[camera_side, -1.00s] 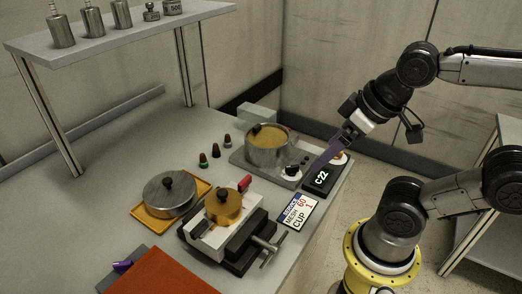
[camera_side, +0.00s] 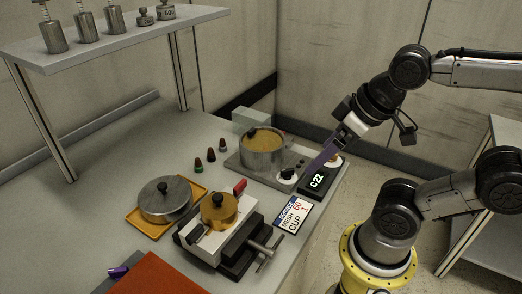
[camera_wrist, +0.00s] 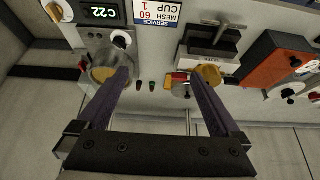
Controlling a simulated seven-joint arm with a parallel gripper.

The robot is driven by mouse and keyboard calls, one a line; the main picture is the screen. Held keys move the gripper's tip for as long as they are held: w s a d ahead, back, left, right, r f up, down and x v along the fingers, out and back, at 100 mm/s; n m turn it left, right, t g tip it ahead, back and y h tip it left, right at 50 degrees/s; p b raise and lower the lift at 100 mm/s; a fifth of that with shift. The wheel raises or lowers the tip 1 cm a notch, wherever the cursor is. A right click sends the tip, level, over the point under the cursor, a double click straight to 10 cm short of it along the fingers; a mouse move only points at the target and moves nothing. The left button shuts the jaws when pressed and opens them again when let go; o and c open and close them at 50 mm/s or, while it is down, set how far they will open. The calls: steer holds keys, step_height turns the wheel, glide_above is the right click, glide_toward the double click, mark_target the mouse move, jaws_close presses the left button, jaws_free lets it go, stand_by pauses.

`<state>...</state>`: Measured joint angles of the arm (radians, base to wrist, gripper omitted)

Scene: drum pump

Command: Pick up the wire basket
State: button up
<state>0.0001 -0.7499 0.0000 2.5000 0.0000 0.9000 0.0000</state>
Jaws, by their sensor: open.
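I cannot make out a wire basket for certain in either view. A steel pot (camera_side: 262,158) with amber contents and a dark knob or handle at its rim stands on a grey hot plate (camera_side: 239,163); the pot also shows at the upper left of the wrist view (camera_wrist: 103,75). My gripper (camera_side: 325,158) is above the right end of the hot plate, near the black C22 display (camera_side: 318,181). In the wrist view its two purple fingers (camera_wrist: 160,72) are spread wide with nothing between them.
A vise (camera_side: 232,232) holds a brass cup (camera_side: 219,208). A lidded steel pan (camera_side: 165,200) sits on a yellow tray (camera_side: 142,222). A sign card (camera_side: 292,215), several small knobs (camera_side: 198,165), an orange slab (camera_side: 160,275) and a raised shelf (camera_side: 110,35) with weights surround the work.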

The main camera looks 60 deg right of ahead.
steer(key=c, duration=0.7)
